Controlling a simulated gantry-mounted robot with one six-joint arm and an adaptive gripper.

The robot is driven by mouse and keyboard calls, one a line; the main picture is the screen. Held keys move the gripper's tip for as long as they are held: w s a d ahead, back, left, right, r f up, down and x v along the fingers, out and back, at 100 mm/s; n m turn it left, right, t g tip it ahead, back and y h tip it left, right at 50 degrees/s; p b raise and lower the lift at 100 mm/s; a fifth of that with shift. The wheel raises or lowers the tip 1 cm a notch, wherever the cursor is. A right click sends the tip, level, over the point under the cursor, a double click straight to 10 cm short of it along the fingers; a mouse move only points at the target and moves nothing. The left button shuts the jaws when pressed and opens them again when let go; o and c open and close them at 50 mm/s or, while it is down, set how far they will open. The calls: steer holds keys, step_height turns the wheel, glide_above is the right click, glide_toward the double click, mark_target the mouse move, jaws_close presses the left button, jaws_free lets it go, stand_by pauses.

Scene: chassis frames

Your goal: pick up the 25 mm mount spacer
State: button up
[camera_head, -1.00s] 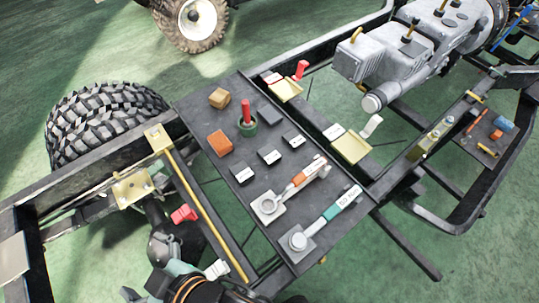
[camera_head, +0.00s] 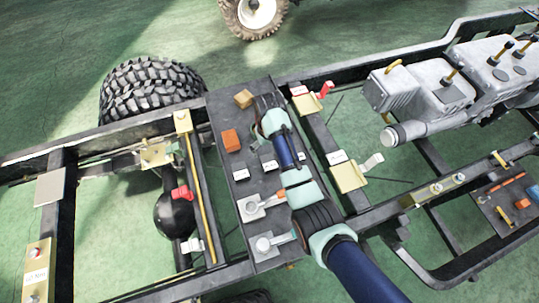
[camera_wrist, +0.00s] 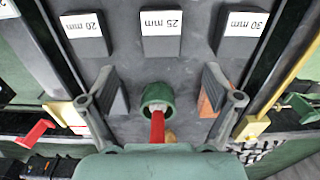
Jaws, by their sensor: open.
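The 25 mm spacer (camera_wrist: 161,35) is a dark block with a white label reading "25 mm". In the wrist view it lies on the dark tray at top centre, between the 20 mm spacer (camera_wrist: 85,34) and the 30 mm spacer (camera_wrist: 241,32). In the head view it is the middle labelled block (camera_head: 269,167), beside my forearm. My gripper (camera_wrist: 163,95) is open and empty, pointing down over the tray. Its fingers stand apart on either side of a green cup holding a red-handled item (camera_wrist: 157,105). The spacer is beyond the fingertips, not between them.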

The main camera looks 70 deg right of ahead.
mark_target(269, 162)
steer(key=shift+s+d, duration=0.15)
steer(key=shift+s, duration=0.2)
steer(key=shift+w+f, duration=0.1)
steer(key=shift+f, duration=0.1)
steer(key=shift+w+a+f+b, duration=0.15)
steer(key=shift+f+b, duration=0.15)
steer(key=shift+f, duration=0.25)
steer(key=shift+s+a+f+b, duration=0.1)
steer(key=shift+f+b, duration=0.2)
steer(key=shift+f, duration=0.25)
steer(key=f, duration=0.2)
steer(key=f+b, duration=0.2)
steer(key=f, duration=0.1)
steer(key=shift+a+f, duration=0.25)
steer(key=shift+f, duration=0.05)
steer(key=shift+r, duration=0.1)
steer(key=c, duration=1.3)
step_height(269, 162, up, 20)
steer(key=p, duration=1)
